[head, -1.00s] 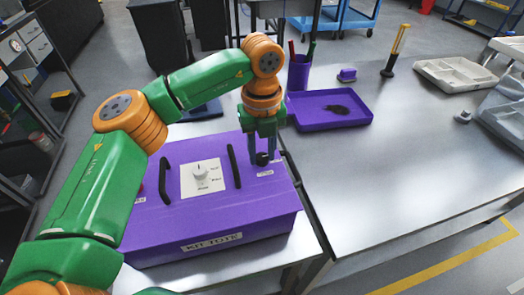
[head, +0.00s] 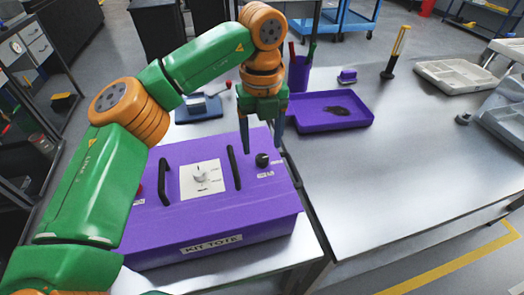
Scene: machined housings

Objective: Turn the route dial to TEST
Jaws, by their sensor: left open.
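A purple box (head: 215,225) with a sloped top stands on the metal bench. A white plate (head: 188,190) on its top carries a white dial (head: 201,175) with small labels around it that are too small to read. A small black knob (head: 262,160) sits at the right of the top, with small labels beside and below it. My left gripper (head: 262,150) is open and empty just above and behind the black knob, its fingers spread to either side of it. The knob is clear of the fingers. My right gripper is out of view.
Two black handles (head: 234,168) flank the white plate. A red button (head: 139,190) is partly hidden by my left arm. A purple tray (head: 358,123) and a purple pen cup (head: 299,73) stand behind right. The right-hand bench (head: 400,180) is largely clear.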

